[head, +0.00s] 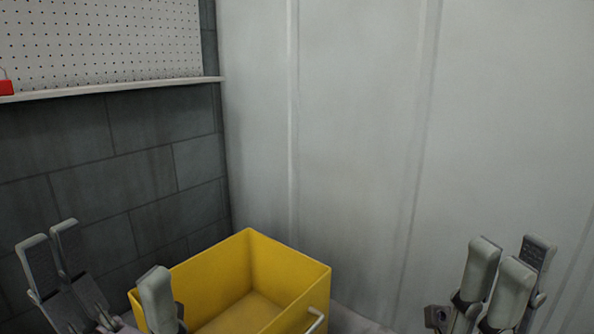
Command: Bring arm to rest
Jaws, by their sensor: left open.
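My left gripper (103,252) is at the lower left, its grey fingers pointing up and spread apart, with nothing seen between them. One of its fingers stands in front of the left side of a yellow bin. My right gripper (511,252) is at the lower right, fingers also pointing up, in front of the pale wall. Its fingers overlap from this angle, so its opening is unclear; no held object shows. Most of both arms is outside the view.
The open-topped yellow bin (290,262) stands between the grippers, with a pale handle (316,320) at its right. Its visible inside looks empty. A pale panelled wall (350,130) and a grey block wall (90,180) meet behind it. A pegboard (100,40) and ledge (120,87) hold a red item (6,87).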

